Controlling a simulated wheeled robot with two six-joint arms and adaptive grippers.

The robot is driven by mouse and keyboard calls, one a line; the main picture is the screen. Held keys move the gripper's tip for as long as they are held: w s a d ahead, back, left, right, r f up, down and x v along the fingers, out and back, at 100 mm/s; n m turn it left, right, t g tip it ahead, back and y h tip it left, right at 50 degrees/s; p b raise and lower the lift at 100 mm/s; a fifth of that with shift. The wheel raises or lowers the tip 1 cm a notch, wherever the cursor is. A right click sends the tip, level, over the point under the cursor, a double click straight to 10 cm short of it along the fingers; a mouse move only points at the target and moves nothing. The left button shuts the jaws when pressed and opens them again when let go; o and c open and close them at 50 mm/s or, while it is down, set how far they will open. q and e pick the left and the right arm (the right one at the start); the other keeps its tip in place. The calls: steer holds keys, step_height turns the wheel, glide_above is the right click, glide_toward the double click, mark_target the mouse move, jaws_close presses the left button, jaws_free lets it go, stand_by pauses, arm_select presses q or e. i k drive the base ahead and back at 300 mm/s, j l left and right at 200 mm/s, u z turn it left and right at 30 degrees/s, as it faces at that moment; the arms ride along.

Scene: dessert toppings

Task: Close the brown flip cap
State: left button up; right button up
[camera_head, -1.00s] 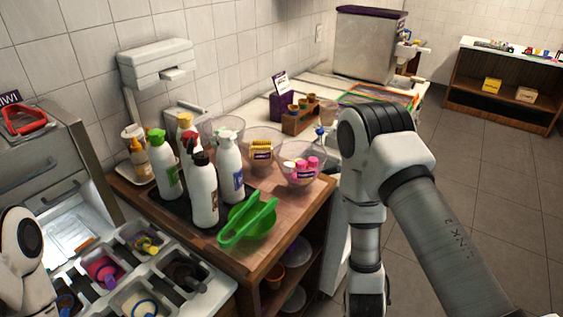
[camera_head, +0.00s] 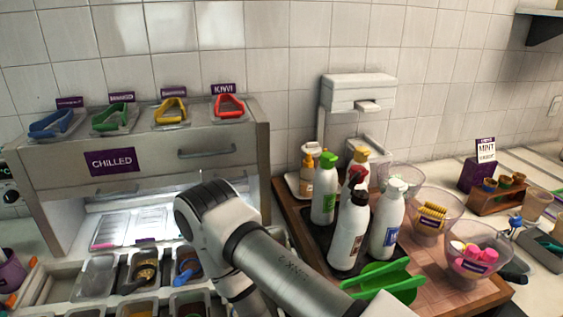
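A white bottle (camera_head: 346,238) stands at the front of the bottle group on a dark tray. Its dark, brownish flip cap (camera_head: 359,194) is small in the head view. I cannot tell whether its lid is open or shut. Neither gripper is in view. One of my arms, probably the left, shows its elbow and links left of the bottles, clear of them in the picture.
Bottles with green (camera_head: 328,159) and white (camera_head: 397,185) caps crowd around. Green tongs (camera_head: 385,278) lie in front. Clear bowls (camera_head: 436,214) stand at the right. The chilled cabinet (camera_head: 147,160) and topping tubs (camera_head: 97,278) are at the left.

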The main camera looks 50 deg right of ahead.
mark_target(353, 182)
steer(key=k+l+u, duration=0.3)
steer(key=k+l, duration=0.15)
steer(key=l, duration=0.15)
steer(key=k+l+u, duration=0.3)
steer(key=k+l, duration=0.2)
steer(key=k+l+u, duration=0.25)
steer(key=k+l, duration=0.15)
steer(key=k, duration=0.2)
steer(key=k+l+u, duration=0.3)
steer(key=k, duration=0.3)
steer(key=l, duration=0.5)
